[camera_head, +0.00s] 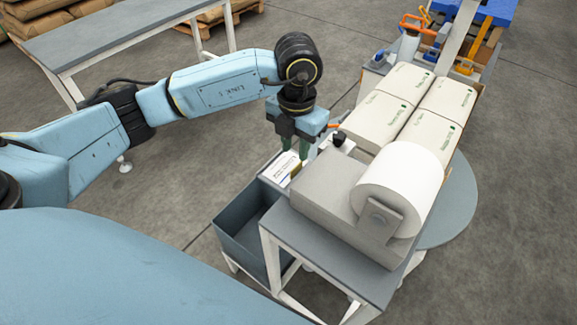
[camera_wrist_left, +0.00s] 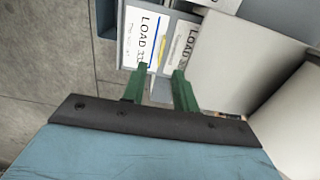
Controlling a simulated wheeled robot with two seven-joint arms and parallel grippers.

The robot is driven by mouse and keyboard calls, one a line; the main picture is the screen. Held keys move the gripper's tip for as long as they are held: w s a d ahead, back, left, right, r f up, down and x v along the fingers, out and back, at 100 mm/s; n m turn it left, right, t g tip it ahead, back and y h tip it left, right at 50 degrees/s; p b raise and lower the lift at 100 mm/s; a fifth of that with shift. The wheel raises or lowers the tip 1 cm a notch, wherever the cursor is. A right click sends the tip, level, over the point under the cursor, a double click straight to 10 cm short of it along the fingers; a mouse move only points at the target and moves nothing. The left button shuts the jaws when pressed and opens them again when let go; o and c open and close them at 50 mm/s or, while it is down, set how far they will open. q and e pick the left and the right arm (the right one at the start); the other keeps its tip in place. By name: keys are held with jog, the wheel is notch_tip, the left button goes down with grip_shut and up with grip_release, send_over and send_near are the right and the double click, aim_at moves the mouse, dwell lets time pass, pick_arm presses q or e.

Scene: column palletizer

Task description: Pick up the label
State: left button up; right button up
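A white label (camera_head: 280,167) with printed text lies at the near-left side of the label printer (camera_head: 322,192). In the left wrist view a label (camera_wrist_left: 143,38) reading "LOAD 33" lies flat with a blue edge line. A second, greyer printed sheet (camera_wrist_left: 180,45) shows beside it, partly cut off by the printer body. My left gripper (camera_head: 295,150) points down over the label area. In the left wrist view its two green fingers (camera_wrist_left: 160,72) are apart, with nothing visibly held between them. The tips appear just short of the labels; contact cannot be told. My right gripper is not in view.
A large white roll (camera_head: 402,185) sits on the printer. An open grey bin (camera_head: 238,245) stands below left. White sacks (camera_head: 407,82) lie behind the printer on a round platform (camera_head: 455,205). A grey table (camera_head: 120,35) stands at the back left.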

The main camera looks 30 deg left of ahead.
aim_at(294, 168)
pick_arm(q)
notch_tip(294, 168, down, 7)
jog(key=shift+s+r, duration=0.15)
grip_shut()
dwell(0.4)
